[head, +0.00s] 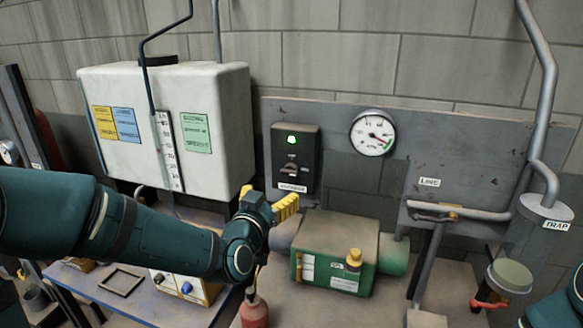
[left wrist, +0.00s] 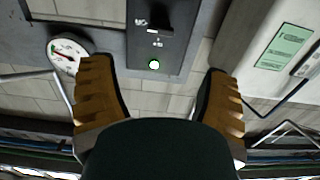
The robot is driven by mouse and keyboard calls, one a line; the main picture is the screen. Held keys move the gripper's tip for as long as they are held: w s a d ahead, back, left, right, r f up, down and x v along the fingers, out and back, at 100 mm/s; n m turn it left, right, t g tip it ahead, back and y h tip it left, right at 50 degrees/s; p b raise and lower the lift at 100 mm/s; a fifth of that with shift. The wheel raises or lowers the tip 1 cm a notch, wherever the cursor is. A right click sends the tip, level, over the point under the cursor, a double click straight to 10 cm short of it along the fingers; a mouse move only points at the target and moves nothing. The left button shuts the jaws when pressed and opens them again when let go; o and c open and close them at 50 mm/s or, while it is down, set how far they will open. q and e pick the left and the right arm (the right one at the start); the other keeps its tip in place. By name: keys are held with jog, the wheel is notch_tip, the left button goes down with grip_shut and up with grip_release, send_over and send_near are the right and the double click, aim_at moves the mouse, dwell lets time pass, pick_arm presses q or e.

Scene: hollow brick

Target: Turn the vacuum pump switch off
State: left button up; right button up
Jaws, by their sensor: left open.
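The switch box (head: 309,150) is a dark upright box on the grey wall panel, with a lit green lamp (head: 291,139), a dark lever (head: 291,169) and a white label too small to read surely. My left gripper (head: 271,202) is open and empty, just below and in front of the box, its yellow ribbed fingers apart. In the left wrist view the picture is upside down; the switch box (left wrist: 170,45) and green lamp (left wrist: 154,65) show between the open fingers (left wrist: 158,72), apart from them. The lever's exact position is hard to tell. My right gripper is out of view.
A white tank (head: 215,105) stands left of the box and a round gauge (head: 373,133) hangs right of it. A green pump (head: 335,260) sits below, near my left gripper. Pipes and a trap (head: 540,235) stand at right; a red bottle (head: 254,312) is below.

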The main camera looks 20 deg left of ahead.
aim_at(288, 172)
pick_arm(q)
jog(key=w+p, duration=0.2)
jog(key=w, duration=1)
jog(key=shift+w+d, duration=0.15)
jog(key=shift+d, duration=0.05)
jog(key=c, duration=1.2)
